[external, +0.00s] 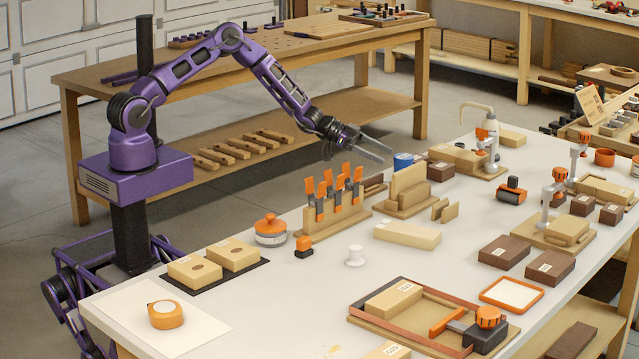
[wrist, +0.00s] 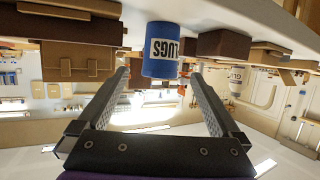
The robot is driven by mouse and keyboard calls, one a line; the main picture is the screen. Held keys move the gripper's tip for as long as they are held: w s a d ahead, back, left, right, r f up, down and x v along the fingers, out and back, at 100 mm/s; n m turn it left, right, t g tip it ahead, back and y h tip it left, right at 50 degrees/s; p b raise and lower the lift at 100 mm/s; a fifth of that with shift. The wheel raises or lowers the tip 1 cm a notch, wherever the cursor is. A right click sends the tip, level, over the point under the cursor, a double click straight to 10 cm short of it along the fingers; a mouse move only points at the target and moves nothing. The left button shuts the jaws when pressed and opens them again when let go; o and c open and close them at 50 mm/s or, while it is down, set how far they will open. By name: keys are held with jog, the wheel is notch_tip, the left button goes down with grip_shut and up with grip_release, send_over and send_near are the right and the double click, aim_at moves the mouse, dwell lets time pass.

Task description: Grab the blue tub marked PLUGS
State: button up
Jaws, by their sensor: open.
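The blue tub (external: 403,163) stands upright at the far edge of the white bench. In the wrist view, which is upside down, the blue tub (wrist: 160,68) shows a white label with dark letters, partly readable as "LUGS". My gripper (external: 382,156) is open and reaches toward the tub from the left, its tips just short of it in the external view. In the wrist view my gripper (wrist: 160,76) has one finger on each side of the tub, with gaps on both sides. I cannot tell whether the tips overlap the tub in depth.
A dark brown block (external: 440,171) stands close right of the tub. A wooden stand (external: 405,192) is in front of it. A rack of orange-handled clamps (external: 336,200) stands to the left, below my forearm. Open floor lies behind the bench edge.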

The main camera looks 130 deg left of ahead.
aim_at(403, 163)
jog(key=shift+r+x, duration=0.15)
jog(key=shift+x, duration=1.8)
jog(key=shift+r+x, duration=0.1)
jog(key=shift+x, duration=1.85)
jog(key=shift+a+r, duration=0.1)
jog(key=c, duration=1.5)
